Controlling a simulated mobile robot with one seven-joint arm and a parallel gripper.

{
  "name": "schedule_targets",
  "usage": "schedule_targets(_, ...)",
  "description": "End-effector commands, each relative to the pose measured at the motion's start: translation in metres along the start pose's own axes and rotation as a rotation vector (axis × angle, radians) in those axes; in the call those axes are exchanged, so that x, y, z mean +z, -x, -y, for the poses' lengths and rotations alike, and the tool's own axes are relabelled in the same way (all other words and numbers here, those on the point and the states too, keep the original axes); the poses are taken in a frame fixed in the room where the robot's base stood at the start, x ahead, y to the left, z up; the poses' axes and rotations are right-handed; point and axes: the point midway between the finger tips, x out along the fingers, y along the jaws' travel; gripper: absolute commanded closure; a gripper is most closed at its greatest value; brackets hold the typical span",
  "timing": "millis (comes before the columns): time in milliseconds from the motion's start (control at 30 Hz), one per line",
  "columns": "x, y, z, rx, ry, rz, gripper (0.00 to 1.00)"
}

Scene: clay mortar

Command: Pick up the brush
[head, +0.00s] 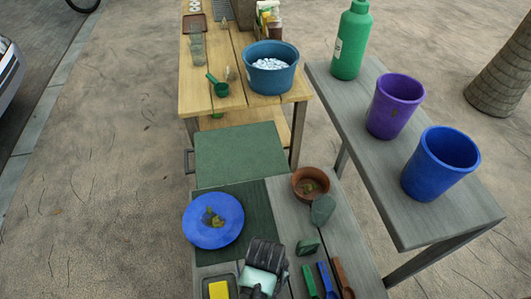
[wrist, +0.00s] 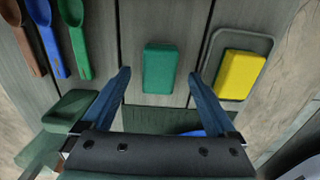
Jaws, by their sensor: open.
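I cannot make out a brush with bristles in either view. In the wrist view, a green rectangular block (wrist: 158,68) lies on the grey table, between the fingertips of my gripper (wrist: 159,75) in the picture. The fingers are open, and no contact with the block shows. In the head view, my gripper (head: 266,284) is at the bottom middle and hides what lies beneath it. Right of it, a dark green block (head: 308,246) stands near a rounded green piece (head: 323,209); whether either is the brush is unclear.
A yellow block (wrist: 241,74) sits in a grey tray (wrist: 212,60). Green, blue and brown scoops (wrist: 75,40) lie beside the green block. A blue plate (head: 205,236) and terracotta pot (head: 299,184) stand farther back. A purple cup (head: 394,105) and blue cup (head: 440,163) stand on the right table.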

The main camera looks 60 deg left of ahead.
Motion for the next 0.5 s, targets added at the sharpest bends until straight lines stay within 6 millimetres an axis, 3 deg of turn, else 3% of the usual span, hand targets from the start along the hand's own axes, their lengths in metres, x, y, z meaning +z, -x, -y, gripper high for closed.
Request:
schedule_targets(200,-0.001,-0.029,0.000,-0.001,0.001,0.002,0.07)
schedule_targets(500,-0.001,-0.033,0.000,0.000,0.000,0.000,0.07)
